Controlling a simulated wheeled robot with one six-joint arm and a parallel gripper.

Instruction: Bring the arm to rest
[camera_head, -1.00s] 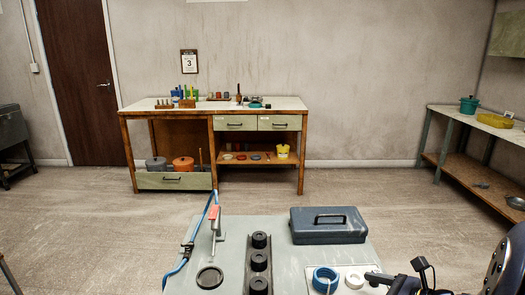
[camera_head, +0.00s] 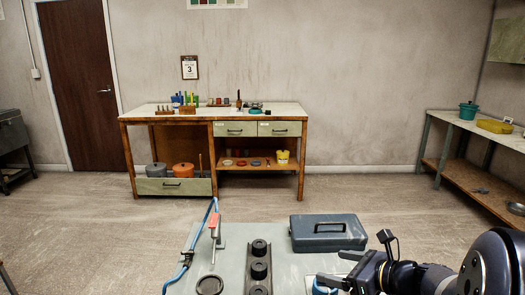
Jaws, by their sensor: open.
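My gripper (camera_head: 335,267) reaches in from the lower right, over the right side of the near grey table (camera_head: 200,262). Its two dark fingers point left and stand apart, with nothing seen between them. My arm runs behind it to the right edge of the view. A blue ring (camera_head: 321,290) shows only in part below the gripper. Whether the fingers touch anything beneath them I cannot tell.
A blue-grey toolbox (camera_head: 327,232) stands just behind my gripper. A rack with black round pieces (camera_head: 259,268), a black ring (camera_head: 210,285) and a red-handled clamp (camera_head: 214,222) are to the left. A workbench (camera_head: 214,113) stands against the back wall; open floor lies before it.

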